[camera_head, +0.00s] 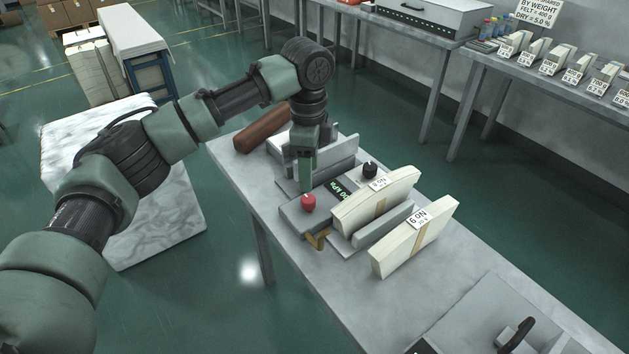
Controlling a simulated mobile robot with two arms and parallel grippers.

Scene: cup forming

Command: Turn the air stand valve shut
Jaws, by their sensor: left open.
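A low grey unit (294,215) with a red knob (308,202), a black knob (370,169) and a green-lettered display (341,187) sits on the metal table. I cannot tell for sure which of these is the air stand valve; the lever looks most like a valve handle. My left gripper (306,183) points down just above and behind the red knob, seemingly apart from it. It is open, with nothing seen in it; the gap between its fingers is hard to see. My right gripper is out of view.
Cream felt pieces with labels (375,200) (414,238) stand right of the knobs, with grey plates between. A brown roll (262,129) lies at the table's far left end. A grey box with a black handle (497,325) is at the near right.

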